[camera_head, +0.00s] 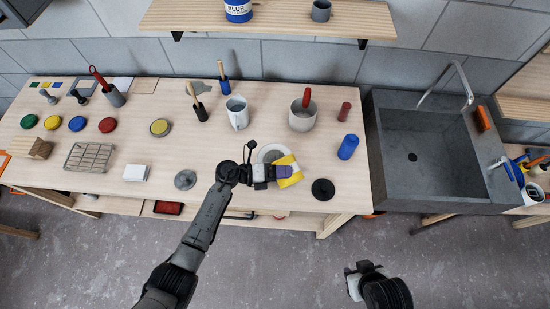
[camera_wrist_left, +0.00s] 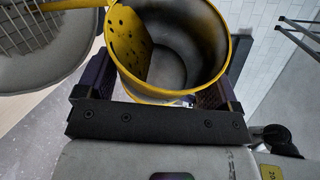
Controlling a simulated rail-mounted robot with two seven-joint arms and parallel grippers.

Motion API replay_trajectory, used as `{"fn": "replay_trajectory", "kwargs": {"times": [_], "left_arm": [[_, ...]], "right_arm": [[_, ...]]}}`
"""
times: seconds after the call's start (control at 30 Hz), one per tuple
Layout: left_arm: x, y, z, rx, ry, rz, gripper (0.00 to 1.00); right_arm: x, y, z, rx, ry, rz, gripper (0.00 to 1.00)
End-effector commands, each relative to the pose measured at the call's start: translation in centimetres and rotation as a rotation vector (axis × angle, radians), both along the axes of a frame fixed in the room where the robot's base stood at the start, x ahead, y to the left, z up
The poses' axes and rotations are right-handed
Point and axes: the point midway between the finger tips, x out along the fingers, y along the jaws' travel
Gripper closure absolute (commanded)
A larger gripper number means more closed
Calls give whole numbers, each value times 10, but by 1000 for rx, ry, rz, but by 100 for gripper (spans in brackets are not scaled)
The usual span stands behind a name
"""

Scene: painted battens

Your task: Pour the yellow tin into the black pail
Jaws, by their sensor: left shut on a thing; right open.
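My left gripper (camera_head: 262,172) is shut on the yellow tin (camera_head: 288,172), near the front of the bench. In the left wrist view the tin (camera_wrist_left: 222,73) sits between the jaws of my left gripper (camera_wrist_left: 155,100). Its open mouth shows a grey inside and a yellow plate with holes; I cannot tell how much it holds. A round pale-rimmed vessel (camera_head: 267,149) lies just behind the tin, partly hidden by it. The left wrist view shows a pale round vessel with wire mesh (camera_wrist_left: 25,65). I cannot make out a black pail. My right gripper (camera_head: 363,270) is open, over the floor.
A grey pot (camera_head: 302,118) and white jug (camera_head: 237,111) stand behind. A grey lid (camera_head: 185,180) and wire rack (camera_head: 89,157) lie left. A sink (camera_head: 430,150) adjoins the bench.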

Motion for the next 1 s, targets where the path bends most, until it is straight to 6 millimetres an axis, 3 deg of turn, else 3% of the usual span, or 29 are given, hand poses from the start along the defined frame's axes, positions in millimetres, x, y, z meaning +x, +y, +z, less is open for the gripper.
{"fn": "replay_trajectory", "kwargs": {"times": [1.0], "left_arm": [[8, 3, 3, -39, 72, -1, 52]], "right_arm": [[0, -2, -4, -8, 0, 5, 57]]}}
